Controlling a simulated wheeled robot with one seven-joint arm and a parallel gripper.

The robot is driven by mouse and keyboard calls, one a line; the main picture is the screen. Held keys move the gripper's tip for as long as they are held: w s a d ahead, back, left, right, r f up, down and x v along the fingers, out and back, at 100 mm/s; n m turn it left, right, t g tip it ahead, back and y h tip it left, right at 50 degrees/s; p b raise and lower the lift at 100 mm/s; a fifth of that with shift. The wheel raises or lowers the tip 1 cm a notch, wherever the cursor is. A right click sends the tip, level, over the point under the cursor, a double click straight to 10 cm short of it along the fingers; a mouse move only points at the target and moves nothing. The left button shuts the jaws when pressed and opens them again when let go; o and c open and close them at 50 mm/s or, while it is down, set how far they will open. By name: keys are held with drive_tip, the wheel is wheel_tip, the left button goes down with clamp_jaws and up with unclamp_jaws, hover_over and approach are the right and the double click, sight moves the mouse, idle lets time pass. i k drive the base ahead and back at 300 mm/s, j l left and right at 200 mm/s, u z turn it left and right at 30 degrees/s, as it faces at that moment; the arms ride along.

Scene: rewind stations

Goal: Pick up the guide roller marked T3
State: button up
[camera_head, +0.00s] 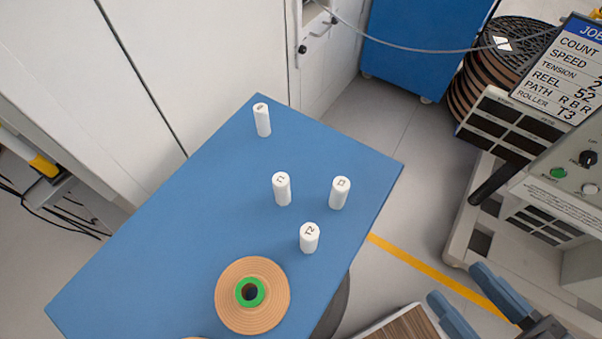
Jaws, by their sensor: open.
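Several white upright guide rollers stand on the blue table. The roller at the right (340,194) has a small top mark that looks like T3, but it is too small to read surely. The roller marked T2 (309,239) stands nearer, below and left of it. Another roller, whose mark looks like T1 (282,190), stands to its left. A thinner roller (263,121) stands near the far corner, its mark unreadable. My gripper (459,284) is at the lower right, off the table, with its two blue fingers apart and nothing seen between them.
The blue table (160,260) holds a tan reel with a green core (253,309) near its front. A machine with a job panel (566,70) reading ROLLER T3 stands at the right. White cabinets (200,60) border the table's far left. Grey floor separates table and machine.

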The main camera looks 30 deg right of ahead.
sight(341, 187)
drive_tip(key=i+j, duration=0.1)
drive_tip(key=k+j+z, duration=0.15)
drive_tip(key=k+z, duration=0.2)
drive_tip(key=k+j+z, duration=0.1)
drive_tip(key=k+z, duration=0.25)
